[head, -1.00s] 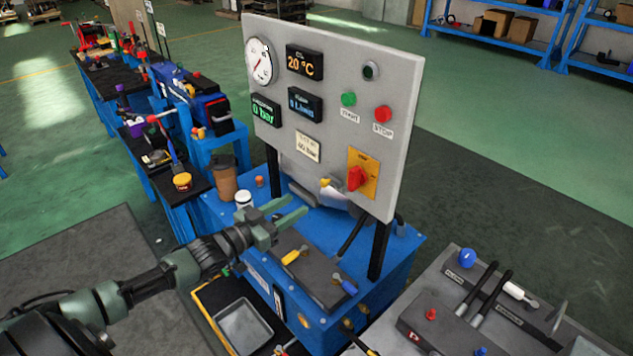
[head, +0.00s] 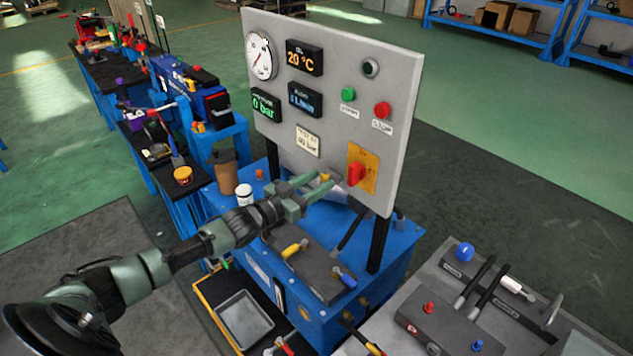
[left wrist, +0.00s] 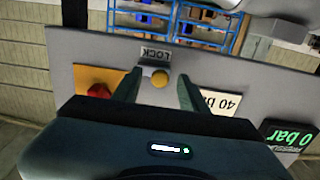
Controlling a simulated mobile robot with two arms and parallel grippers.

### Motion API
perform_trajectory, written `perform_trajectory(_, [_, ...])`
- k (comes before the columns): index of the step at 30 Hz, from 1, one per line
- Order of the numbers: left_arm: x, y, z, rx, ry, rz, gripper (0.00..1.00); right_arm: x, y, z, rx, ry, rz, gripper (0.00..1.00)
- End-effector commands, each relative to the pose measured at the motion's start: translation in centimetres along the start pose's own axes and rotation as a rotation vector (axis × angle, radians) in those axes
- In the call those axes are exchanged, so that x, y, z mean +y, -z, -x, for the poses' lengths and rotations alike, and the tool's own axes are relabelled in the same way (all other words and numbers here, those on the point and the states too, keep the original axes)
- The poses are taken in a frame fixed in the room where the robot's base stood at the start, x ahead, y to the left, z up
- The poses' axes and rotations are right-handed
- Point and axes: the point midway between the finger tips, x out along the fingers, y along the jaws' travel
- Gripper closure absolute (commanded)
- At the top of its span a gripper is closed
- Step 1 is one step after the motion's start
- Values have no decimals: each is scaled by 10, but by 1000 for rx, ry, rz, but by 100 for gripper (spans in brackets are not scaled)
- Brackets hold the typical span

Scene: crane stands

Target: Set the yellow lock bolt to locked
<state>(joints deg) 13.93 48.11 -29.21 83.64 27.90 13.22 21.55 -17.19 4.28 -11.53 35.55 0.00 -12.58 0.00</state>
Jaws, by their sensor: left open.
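The yellow lock bolt (left wrist: 160,78) shows its round yellow end in the left wrist view, next to a LOCK label (left wrist: 156,53) on the grey panel (left wrist: 225,75). In the head view only a little of the yellow bolt (head: 325,177) shows, by my fingers at the panel's lower part. My left gripper (head: 326,184) is open, its fingers pointing at the panel. In the left wrist view the two fingers stand on either side of the bolt, with gaps to it. I cannot tell the bolt's exact setting. My right gripper is not in view.
A red rotary switch (head: 356,174) on an orange plate is close to the right of my fingers. A white jar (head: 244,194) and a brown cup (head: 226,172) stand on the blue stand left of the panel. Yellow and blue levers (head: 294,248) are below my arm.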

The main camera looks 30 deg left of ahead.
Motion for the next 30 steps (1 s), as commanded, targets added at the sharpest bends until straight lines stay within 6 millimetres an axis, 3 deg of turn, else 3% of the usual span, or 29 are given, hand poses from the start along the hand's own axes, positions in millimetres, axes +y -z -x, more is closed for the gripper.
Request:
perform_trajectory(2, [0,0,0,0,0,0,57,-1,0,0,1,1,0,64])
perform_trajectory(3, [0,0,0,0,0,0,63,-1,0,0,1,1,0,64])
perform_trajectory(7, [0,0,0,0,0,0,99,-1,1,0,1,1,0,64])
perform_trajectory(30, [0,0,0,0,0,-1,100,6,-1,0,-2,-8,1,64])
